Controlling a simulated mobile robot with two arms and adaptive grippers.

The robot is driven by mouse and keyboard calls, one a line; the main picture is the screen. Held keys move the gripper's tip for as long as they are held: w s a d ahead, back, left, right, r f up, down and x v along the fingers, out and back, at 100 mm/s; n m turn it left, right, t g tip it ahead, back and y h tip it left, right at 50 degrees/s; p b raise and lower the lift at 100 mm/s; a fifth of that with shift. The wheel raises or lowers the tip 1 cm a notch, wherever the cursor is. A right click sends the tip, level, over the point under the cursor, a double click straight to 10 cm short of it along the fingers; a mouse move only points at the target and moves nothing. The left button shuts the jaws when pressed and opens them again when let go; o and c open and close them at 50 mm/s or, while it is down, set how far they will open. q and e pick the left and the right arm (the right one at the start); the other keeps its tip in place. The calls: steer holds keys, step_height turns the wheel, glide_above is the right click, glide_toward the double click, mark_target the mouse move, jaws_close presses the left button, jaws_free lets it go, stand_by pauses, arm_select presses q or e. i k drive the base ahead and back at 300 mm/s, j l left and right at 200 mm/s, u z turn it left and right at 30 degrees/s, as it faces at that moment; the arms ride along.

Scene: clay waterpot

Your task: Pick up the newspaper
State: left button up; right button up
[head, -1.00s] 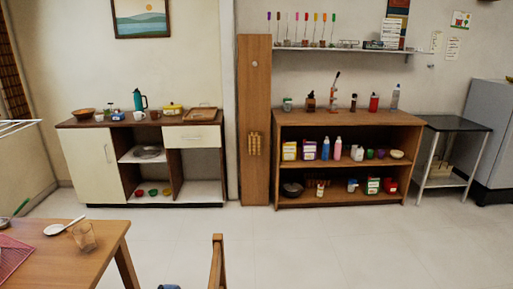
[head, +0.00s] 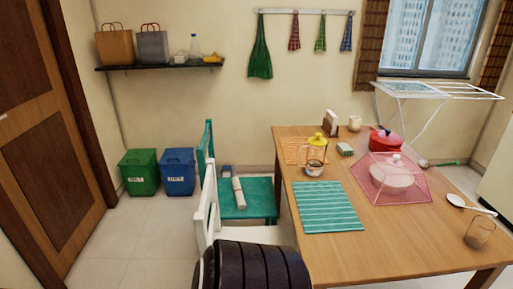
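A rolled pale newspaper (head: 239,193) lies on the seat of the teal chair (head: 258,203), in the left middle of the head view. A small blue-grey thing (head: 226,171) lies on the same seat behind it. Nothing covers the newspaper, and the seat around it is partly clear. Neither my left nor my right gripper shows in the view.
A white chair (head: 207,205) stands in front of the teal chair. A dark ribbed rounded thing (head: 252,268) fills the bottom middle. The wooden table (head: 400,240) stands to the right. Green (head: 139,172) and blue (head: 178,172) bins stand left. Floor is free before the bins.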

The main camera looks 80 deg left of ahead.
mark_target(239, 200)
steer(key=u, duration=2.85)
